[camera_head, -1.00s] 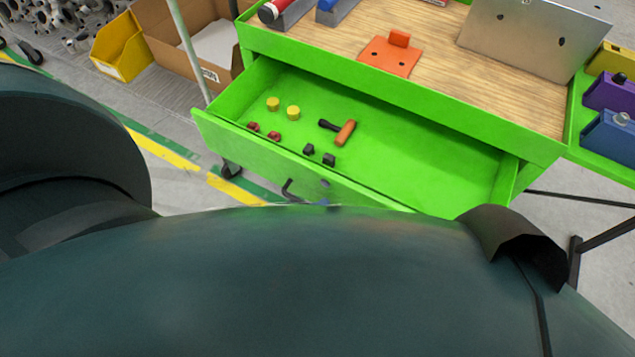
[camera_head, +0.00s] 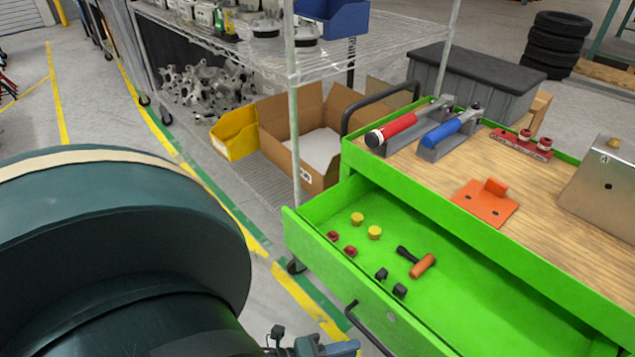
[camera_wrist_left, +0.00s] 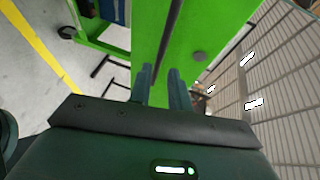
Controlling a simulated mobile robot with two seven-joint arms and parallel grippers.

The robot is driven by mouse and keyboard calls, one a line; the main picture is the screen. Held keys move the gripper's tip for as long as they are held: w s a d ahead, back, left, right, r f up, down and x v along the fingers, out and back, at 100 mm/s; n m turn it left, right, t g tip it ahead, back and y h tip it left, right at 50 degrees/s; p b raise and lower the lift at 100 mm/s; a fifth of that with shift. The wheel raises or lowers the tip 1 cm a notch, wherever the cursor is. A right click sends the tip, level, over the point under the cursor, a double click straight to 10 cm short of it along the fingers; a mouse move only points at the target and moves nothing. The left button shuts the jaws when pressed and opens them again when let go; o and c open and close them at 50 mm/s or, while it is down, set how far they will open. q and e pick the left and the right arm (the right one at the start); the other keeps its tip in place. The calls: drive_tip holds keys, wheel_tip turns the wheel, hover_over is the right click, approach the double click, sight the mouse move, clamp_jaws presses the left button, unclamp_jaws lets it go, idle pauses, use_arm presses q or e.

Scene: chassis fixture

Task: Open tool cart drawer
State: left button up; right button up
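The green tool cart (camera_head: 470,210) has its drawer (camera_head: 330,262) pulled out, with its inside showing in the head view. The drawer's dark bar handle (camera_head: 366,332) is on its front face. My left gripper (camera_head: 345,349) is at the bottom edge of the head view, close to the handle and mostly cut off. In the left wrist view, the two fingers of my left gripper (camera_wrist_left: 162,88) stand apart, with the dark handle (camera_wrist_left: 170,35) running toward the gap between them. I see no clear contact. My right gripper is not in view.
The drawer holds yellow caps (camera_head: 374,232), red and black small parts, and an orange-headed hammer (camera_head: 422,265). An orange bracket (camera_head: 486,203) lies on the wooden top. A wire shelf (camera_head: 290,60) with a cardboard box (camera_head: 310,140) stands behind. Floor is clear at left.

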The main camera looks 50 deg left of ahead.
use_arm(q)
drive_tip(key=v, duration=0.6)
idle(0.5)
